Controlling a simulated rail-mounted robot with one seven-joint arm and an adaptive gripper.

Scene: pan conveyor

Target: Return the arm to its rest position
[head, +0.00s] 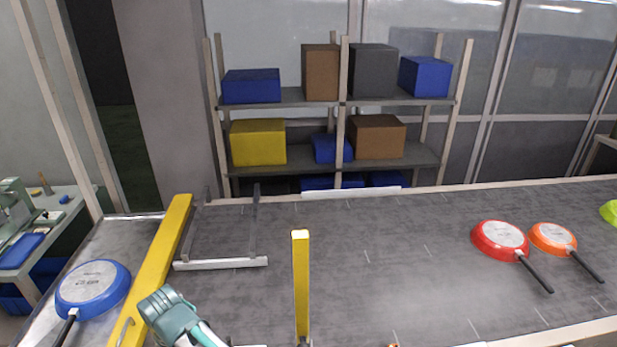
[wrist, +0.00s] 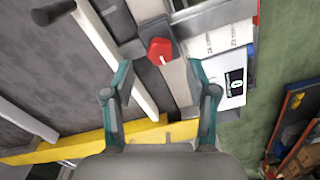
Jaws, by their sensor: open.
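My gripper (wrist: 165,88) shows in the wrist view with its two teal fingers spread apart and nothing between them. Part of my arm (head: 170,310) shows in the head view at the lower left, beside the yellow bar. In the wrist view the gripper is over the conveyor's edge, with a red knob (wrist: 160,50) and a yellow bar (wrist: 95,143) beyond or below the fingers. I cannot tell how far the fingers are from them.
A blue pan (head: 92,287) lies left of the yellow bar (head: 160,262). A red pan (head: 500,240), an orange pan (head: 553,237) and a green pan (head: 610,210) lie on the conveyor (head: 390,260) at right. A yellow post (head: 301,285) stands mid-belt. Shelves (head: 285,97) stand behind.

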